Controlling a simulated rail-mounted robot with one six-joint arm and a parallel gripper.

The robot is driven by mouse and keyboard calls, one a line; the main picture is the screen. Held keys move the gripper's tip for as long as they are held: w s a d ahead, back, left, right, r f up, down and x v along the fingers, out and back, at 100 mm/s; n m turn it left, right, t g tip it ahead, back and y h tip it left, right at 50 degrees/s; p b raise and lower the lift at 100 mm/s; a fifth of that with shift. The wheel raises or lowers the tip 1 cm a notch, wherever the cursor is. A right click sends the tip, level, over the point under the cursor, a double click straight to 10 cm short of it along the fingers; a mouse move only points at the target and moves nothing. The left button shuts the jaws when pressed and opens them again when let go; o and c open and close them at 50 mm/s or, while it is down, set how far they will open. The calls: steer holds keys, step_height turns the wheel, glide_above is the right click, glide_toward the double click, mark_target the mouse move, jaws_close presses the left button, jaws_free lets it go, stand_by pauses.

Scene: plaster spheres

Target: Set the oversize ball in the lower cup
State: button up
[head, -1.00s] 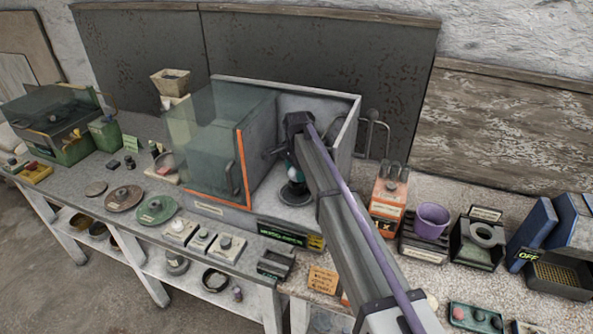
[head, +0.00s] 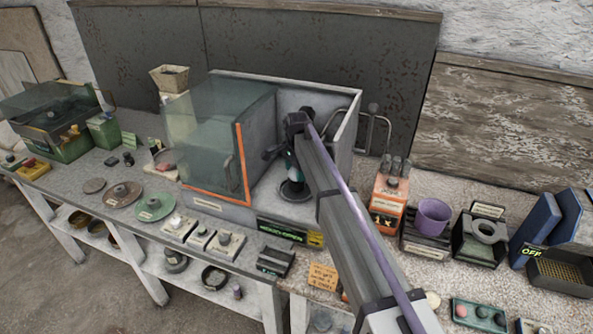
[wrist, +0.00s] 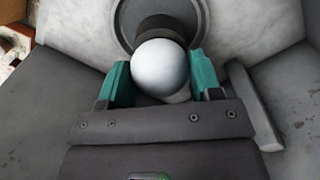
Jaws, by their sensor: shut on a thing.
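A smooth white ball (wrist: 160,69) sits between the two teal fingers of my gripper (wrist: 160,80) in the wrist view. The gripper is shut on it. Just beyond the ball is a dark round cup (wrist: 161,30) on a wide grey disc (wrist: 196,18); the ball overlaps its near rim in the picture. I cannot tell whether ball and cup touch. In the head view my gripper (head: 291,168) points down inside the open-fronted booth, above a dark round base (head: 294,191). The ball is mostly hidden there by the gripper and arm.
The booth (head: 350,125) has pale walls around my arm, and a glass door with an orange edge (head: 243,165) stands to the left. An orange device (head: 388,200) and a purple cup (head: 434,216) stand right of it. Several small switch boxes line the front.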

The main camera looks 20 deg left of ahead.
steer(key=shift+f, duration=0.25)
steer(key=o, duration=1)
step_height(320, 180, up, 4)
steer(key=p, duration=0.4)
steer(key=shift+r, duration=0.15)
